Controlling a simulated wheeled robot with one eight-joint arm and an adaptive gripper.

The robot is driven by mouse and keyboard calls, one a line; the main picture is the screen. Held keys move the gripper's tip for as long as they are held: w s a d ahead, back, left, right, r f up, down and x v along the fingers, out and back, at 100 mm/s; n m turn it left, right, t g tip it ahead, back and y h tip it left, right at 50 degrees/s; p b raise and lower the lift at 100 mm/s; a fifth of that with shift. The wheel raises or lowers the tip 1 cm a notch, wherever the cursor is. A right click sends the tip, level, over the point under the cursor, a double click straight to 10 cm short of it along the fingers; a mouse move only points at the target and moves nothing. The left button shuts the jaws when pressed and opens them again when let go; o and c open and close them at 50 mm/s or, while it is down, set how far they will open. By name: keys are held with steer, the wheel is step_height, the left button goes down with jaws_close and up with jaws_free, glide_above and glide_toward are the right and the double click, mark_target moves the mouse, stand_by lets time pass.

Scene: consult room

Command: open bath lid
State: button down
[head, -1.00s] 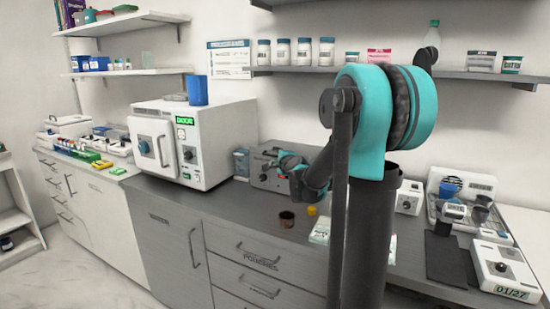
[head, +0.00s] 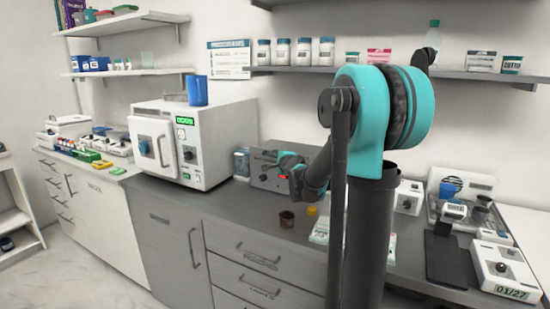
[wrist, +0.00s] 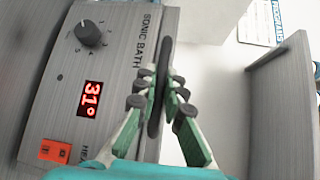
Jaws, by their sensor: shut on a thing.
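The sonic bath (head: 264,172) is a grey box on the counter, partly hidden behind my arm. In the wrist view its front panel (wrist: 112,62) shows a knob, a red display reading 31 and an orange-red switch. My gripper (wrist: 162,88) is at the upper front edge of the bath, with its fingers closed on a dark, slim handle (wrist: 160,75). In the head view my gripper (head: 283,172) is small and in front of the bath. The lid's surface is seen almost edge-on, so I cannot tell whether it is raised.
A white oven-like device (head: 193,143) is to the left. A wall shelf (head: 380,73) with jars runs above; it also shows in the wrist view (wrist: 285,105).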

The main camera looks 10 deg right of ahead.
steer(key=shift+r, duration=0.1)
steer(key=shift+r, duration=0.5)
steer(key=w+d+r+m+g, duration=0.1)
steer(key=w+d+r+g, duration=0.1)
steer(key=w+r, duration=0.2)
steer(key=w+d+r+m+g+y, duration=0.1)
steer(key=w+d+r+m+g, duration=0.1)
steer(key=r, duration=0.7)
steer(key=w+d+r+m+g+y, duration=0.1)
steer(key=w+d+r+g, duration=0.1)
steer(key=w+d+r, duration=0.2)
steer(key=shift+w+d+r+m+g, duration=0.25)
steer(key=shift+w+r+m+g, duration=0.15)
steer(key=shift+w+r, duration=0.65)
steer(key=shift+s+r, duration=0.15)
steer(key=shift+s, duration=0.05)
steer(key=c, duration=1.6)
jaws_free()
